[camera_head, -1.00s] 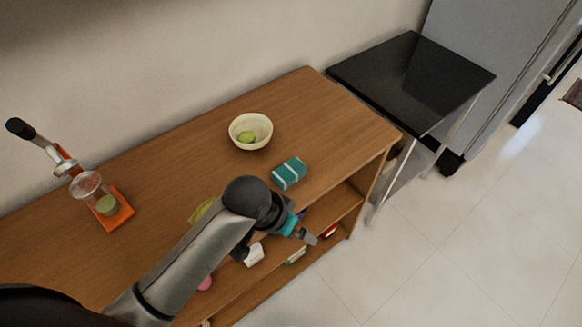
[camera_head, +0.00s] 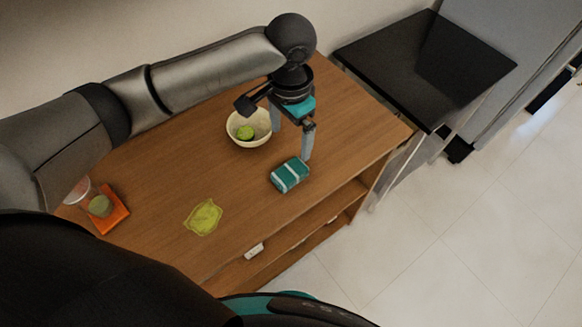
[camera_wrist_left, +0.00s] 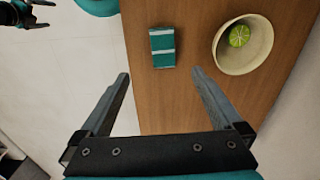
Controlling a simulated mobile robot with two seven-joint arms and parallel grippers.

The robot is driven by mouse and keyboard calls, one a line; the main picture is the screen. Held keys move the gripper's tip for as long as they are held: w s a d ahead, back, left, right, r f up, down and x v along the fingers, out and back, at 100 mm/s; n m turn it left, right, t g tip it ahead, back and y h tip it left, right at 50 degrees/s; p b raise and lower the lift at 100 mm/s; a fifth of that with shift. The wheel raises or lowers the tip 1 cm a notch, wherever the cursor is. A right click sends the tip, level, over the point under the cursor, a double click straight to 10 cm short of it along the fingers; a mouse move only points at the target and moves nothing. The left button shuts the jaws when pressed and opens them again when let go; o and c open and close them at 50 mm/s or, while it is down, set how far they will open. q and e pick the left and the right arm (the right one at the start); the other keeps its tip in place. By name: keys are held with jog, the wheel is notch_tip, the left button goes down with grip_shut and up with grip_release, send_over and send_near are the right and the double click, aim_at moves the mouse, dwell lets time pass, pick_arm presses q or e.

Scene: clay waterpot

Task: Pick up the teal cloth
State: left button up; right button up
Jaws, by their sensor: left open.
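The teal cloth (camera_head: 290,175) is a small folded block with pale stripes. It lies on the wooden shelf top near its front edge, right of and in front of the bowl. My left gripper (camera_head: 291,144) is open and empty above the shelf, just behind the cloth in the head view. In the left wrist view the cloth (camera_wrist_left: 162,47) shows ahead of the fingertips, between their lines, with a gap to both fingers. My right gripper (camera_wrist_left: 42,14) shows small at the top left of the left wrist view, over the floor, with its fingers apart.
A cream bowl (camera_head: 236,135) with a green lime (camera_head: 245,132) stands close to the left fingers. A yellow-green cloth-like piece (camera_head: 204,217) lies farther left. An orange-based juicer (camera_head: 112,212) is partly behind my arm. A black-topped table (camera_head: 400,75) stands at right.

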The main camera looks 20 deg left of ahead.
pick_arm(q)
jog(key=b, duration=0.1)
send_over(289, 172)
jog(key=f, duration=0.8)
jog(key=shift+s+d+f, duration=0.2)
jog(key=shift+s+d, duration=0.05)
jog(key=shift+s, duration=0.05)
jog(key=shift+w+a+f+b, duration=0.1)
jog(key=shift+w+f+b, duration=0.2)
jog(key=shift+f, duration=1.25)
jog(key=shift+w+a+f+b, duration=0.1)
jog(key=shift+f+b, duration=0.25)
jog(key=shift+f, duration=1.2)
jog(key=c, duration=1.4)
jog(key=shift+r, duration=0.1)
notch_tip(289, 172, up, 20)
jog(key=p, duration=0.3)
